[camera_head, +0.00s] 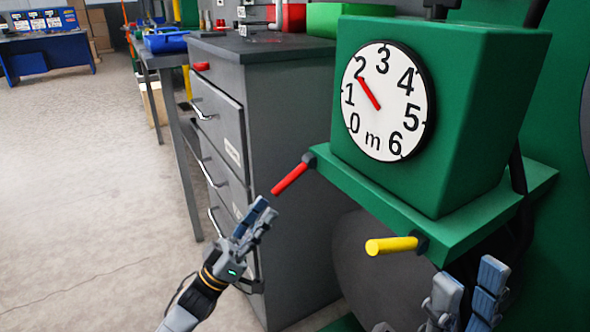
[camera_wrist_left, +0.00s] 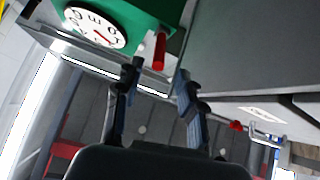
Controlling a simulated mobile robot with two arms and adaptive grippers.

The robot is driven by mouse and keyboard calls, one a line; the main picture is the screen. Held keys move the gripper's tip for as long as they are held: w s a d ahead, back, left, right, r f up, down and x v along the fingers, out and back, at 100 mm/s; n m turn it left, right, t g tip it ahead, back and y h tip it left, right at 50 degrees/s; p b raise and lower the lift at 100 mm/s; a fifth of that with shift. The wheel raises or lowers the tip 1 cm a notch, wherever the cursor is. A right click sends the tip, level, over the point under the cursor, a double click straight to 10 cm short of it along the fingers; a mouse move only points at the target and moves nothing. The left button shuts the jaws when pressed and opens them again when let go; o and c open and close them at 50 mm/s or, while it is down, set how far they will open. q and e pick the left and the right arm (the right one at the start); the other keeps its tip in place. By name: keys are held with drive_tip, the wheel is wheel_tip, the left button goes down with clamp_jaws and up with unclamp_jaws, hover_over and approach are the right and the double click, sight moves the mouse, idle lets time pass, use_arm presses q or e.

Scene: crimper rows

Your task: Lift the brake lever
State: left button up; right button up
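A red lever (camera_head: 291,177) sticks out from the left of the green machine's ledge, and a yellow lever (camera_head: 392,245) from its front right. No label shows which is the brake lever. My left gripper (camera_head: 264,211) is just below and left of the red lever, apart from it. In the left wrist view its fingers (camera_wrist_left: 157,82) are spread and empty, with the red lever (camera_wrist_left: 160,52) ahead, between and beyond the fingertips. My right gripper (camera_head: 470,280) is below and right of the yellow lever, fingers apart; its lower part is cut off by the frame.
A white dial (camera_head: 388,102) on the green machine (camera_head: 480,110) has its red needle near 2. A grey drawer cabinet (camera_head: 240,140) stands close behind my left gripper. Open floor (camera_head: 80,180) lies at left.

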sight(295, 170)
use_arm(q)
drive_tip(key=b+x, duration=0.1)
drive_tip(key=x, duration=0.9)
drive_tip(key=shift+b, duration=0.4)
drive_tip(key=shift+w+d+r, duration=0.25)
drive_tip(key=shift+d+r, duration=0.15)
drive_tip(key=shift+r, duration=0.1)
drive_tip(key=shift+c, duration=0.6)
clamp_jaws()
